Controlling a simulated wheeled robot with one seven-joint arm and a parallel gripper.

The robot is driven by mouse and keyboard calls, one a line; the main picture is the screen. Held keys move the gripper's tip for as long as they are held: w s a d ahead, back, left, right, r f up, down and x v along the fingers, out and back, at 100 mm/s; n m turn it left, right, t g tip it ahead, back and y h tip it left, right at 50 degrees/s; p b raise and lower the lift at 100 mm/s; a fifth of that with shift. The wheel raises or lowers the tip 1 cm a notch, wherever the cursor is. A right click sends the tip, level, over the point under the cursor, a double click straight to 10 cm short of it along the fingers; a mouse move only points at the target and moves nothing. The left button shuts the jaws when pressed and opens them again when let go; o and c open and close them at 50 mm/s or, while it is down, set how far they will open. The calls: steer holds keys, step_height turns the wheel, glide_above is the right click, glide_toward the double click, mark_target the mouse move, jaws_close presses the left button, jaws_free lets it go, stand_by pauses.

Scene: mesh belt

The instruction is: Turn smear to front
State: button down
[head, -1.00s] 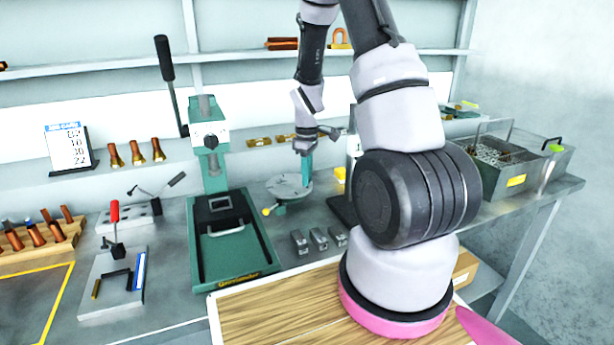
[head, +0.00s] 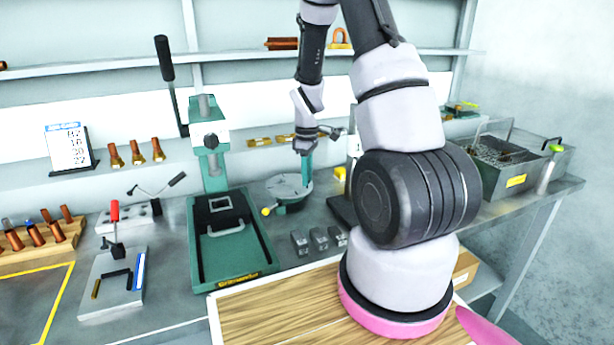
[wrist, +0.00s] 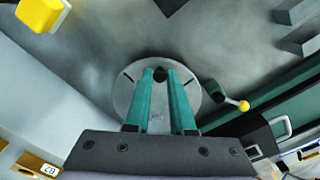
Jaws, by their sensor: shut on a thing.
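A round grey turntable disc (head: 272,187) with dark slots stands on the bench, on a green base. It also shows in the wrist view (wrist: 122,98). A lever with a yellow knob (wrist: 244,105) sticks out from its side. My gripper (head: 306,181) points down over the disc. In the wrist view its two teal fingers (wrist: 161,74) are shut on a small dark round piece (wrist: 160,74) at the disc's middle. The fingers hide most of this piece. I cannot make out a smear in either view.
A green arbor press (head: 235,245) stands close left of the turntable. Several small metal blocks (head: 319,239) lie in front of it. A yellow item (wrist: 42,14) is near the disc. Metal bins (head: 510,178) stand at the right.

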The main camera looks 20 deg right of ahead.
mark_target(297, 175)
steer(key=shift+w+d, duration=0.1)
steer(key=shift+w, duration=0.05)
steer(key=n, duration=0.1)
steer(key=w+n, duration=0.1)
steer(key=d+n, duration=0.1)
steer(key=n, duration=0.1)
steer(key=shift+w, duration=0.25)
steer(key=w+n, duration=0.1)
steer(key=n, duration=0.1)
steer(key=w+n, duration=0.1)
steer(key=n, duration=0.1)
steer(key=shift+w+d+n, duration=0.2)
steer(key=shift+d+n, duration=0.1)
steer(key=shift+d, duration=0.05)
steer(key=n, duration=0.1)
steer(key=w+n, duration=0.1)
steer(key=shift+w+a+n, duration=0.1)
steer(key=shift+w+n, duration=0.15)
steer(key=shift+n, duration=0.15)
steer(key=n, duration=0.1)
steer(key=w+n, duration=0.1)
steer(key=shift+w+a+n, duration=0.1)
steer(key=shift+a+n, duration=0.1)
steer(key=shift+n, duration=0.1)
steer(key=shift+w+a+n, duration=0.3)
steer(key=shift+w+n, duration=0.1)
steer(key=shift+n, duration=0.55)
steer(key=shift+w+a+n, duration=0.3)
steer(key=shift+w+n, duration=0.1)
steer(key=shift+n, duration=0.55)
